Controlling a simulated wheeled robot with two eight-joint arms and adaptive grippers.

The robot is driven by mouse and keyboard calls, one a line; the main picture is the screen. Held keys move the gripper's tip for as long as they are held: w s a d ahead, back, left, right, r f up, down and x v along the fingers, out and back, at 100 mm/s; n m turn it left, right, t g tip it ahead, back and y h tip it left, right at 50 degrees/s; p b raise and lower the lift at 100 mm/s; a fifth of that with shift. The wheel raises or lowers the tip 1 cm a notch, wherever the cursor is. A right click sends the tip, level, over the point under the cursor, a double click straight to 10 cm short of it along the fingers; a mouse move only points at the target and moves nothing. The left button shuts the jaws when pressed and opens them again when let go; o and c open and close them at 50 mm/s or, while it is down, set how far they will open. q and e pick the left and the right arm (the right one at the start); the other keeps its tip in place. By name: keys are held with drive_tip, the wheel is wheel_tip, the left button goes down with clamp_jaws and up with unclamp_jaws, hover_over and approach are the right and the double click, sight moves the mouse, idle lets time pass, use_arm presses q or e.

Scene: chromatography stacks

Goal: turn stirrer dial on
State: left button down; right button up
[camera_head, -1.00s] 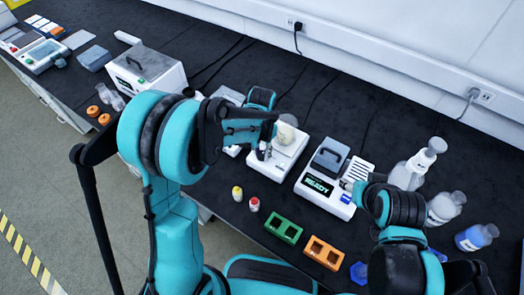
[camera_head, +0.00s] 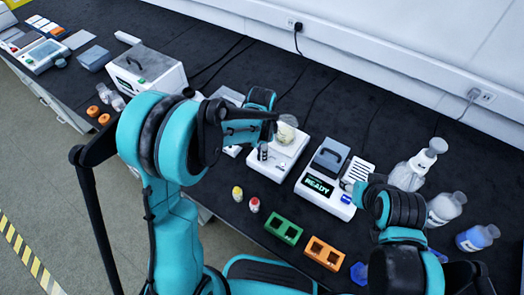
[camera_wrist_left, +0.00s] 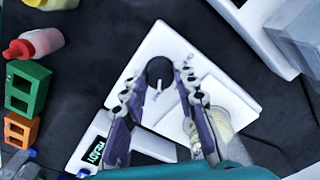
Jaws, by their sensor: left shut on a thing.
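The stirrer (camera_head: 285,158) is a white box on the dark bench in the head view, with a glass beaker (camera_head: 287,130) on top. In the left wrist view its white body (camera_wrist_left: 180,45) fills the middle, and the black round dial (camera_wrist_left: 160,70) with a pale pointer shows on it. The beaker (camera_wrist_left: 218,122) is to the right. My left gripper (camera_wrist_left: 160,84) is at the dial, a finger on each side, shut on it. In the head view my left gripper (camera_head: 263,151) is at the stirrer's front left, partly hidden by its own arm.
A white device reading READY (camera_head: 318,186) stands right of the stirrer. Green (camera_head: 283,230) and orange (camera_head: 324,253) blocks and two small capped bottles (camera_head: 254,204) are in front. Several bottles (camera_head: 410,170) stand at the right. Cables cross the bench behind.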

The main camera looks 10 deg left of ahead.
idle(0.4)
use_arm(q)
drive_tip(key=c, duration=1.2)
unclamp_jaws()
